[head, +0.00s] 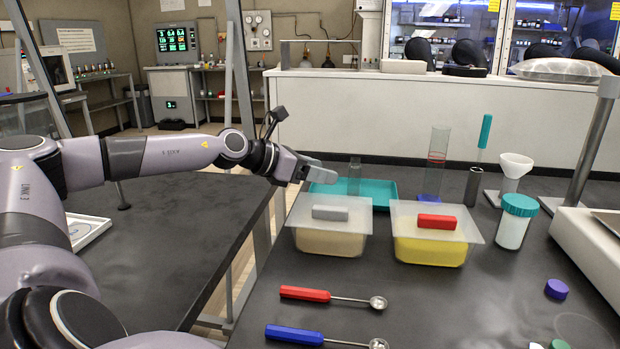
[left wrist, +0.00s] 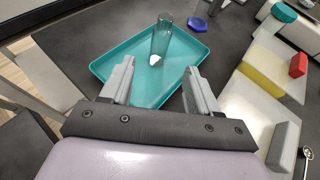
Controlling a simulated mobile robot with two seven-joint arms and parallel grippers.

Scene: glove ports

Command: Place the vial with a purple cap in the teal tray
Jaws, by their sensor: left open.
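The teal tray (head: 378,188) lies flat on the dark bench behind two lidded tubs; it also shows in the left wrist view (left wrist: 108,64). A clear vial (head: 354,178) stands upright in the tray with something white at its bottom; it also shows in the left wrist view (left wrist: 162,38). I see no purple cap on it. A loose purple cap (head: 556,289) lies on the bench at the right. My left gripper (head: 316,173) is open and empty, above the tray's near left part; its fingers (left wrist: 158,80) point toward the vial, apart from it. My right gripper is out of view.
The beige tub (head: 330,242) and yellow tub (head: 432,250) stand just before the tray. A graduated cylinder (head: 436,160) stands right of it. A teal-lidded jar (head: 514,225), red scoop (head: 305,294) and blue scoop (head: 294,335) are nearby.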

